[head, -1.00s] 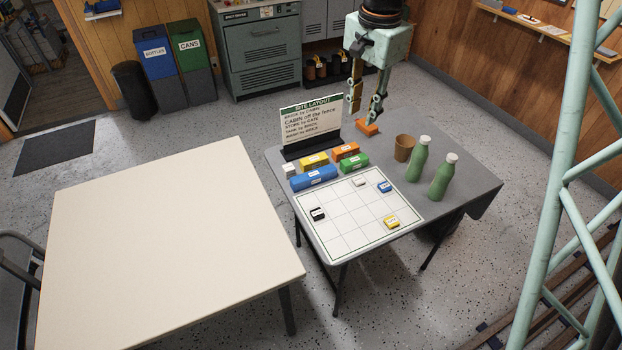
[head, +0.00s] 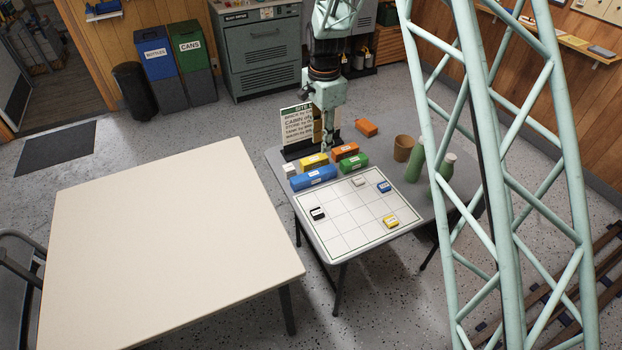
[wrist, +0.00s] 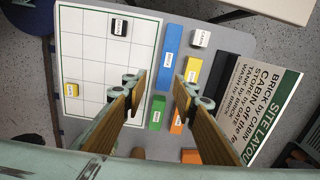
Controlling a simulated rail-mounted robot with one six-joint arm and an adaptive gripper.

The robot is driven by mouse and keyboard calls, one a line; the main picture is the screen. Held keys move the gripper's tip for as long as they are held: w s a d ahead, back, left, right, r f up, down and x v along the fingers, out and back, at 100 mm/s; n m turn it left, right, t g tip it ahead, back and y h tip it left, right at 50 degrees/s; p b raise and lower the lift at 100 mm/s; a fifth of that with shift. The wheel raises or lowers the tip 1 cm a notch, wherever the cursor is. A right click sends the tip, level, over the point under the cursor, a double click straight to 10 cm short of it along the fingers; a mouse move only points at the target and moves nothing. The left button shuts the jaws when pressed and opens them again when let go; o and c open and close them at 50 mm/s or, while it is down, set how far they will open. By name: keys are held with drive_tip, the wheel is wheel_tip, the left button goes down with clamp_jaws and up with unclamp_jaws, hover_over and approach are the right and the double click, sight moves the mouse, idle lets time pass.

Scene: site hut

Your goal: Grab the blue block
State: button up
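A long blue block (head: 313,177) with a white label lies on the grey table beside the white grid board (head: 342,240). It also shows in the wrist view (wrist: 167,75), below and between my fingers. A small blue block (head: 384,187) with a white label sits on the board near its right edge. My gripper (head: 325,147) is above the row of blocks, in front of the sign. In the wrist view my gripper (wrist: 162,85) has its fingers well apart with nothing held between them.
A yellow block (head: 314,161), orange block (head: 346,151), green block (head: 353,163) and small white block (head: 289,170) lie close to the long blue one. The layout sign (head: 297,125) stands behind. A brown cup (head: 403,148) and green bottles are to the right.

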hover_over(314, 173)
wheel_tip(314, 173, down, 5)
drive_tip(key=shift+s+r+m, duration=0.15)
drive_tip(key=shift+r+m, duration=0.05)
drive_tip(key=shift+m, duration=0.1)
drive_tip(key=shift+f+b, duration=0.35)
drive_tip(key=shift+f, duration=3.95)
drive_tip(key=shift+f+b, duration=0.3)
drive_tip(key=shift+f, duration=2.3)
drive_tip(key=shift+c, duration=0.6)
drive_tip(key=c, duration=0.4)
drive_tip(key=shift+r, duration=0.1)
drive_tip(key=shift+c, duration=0.2)
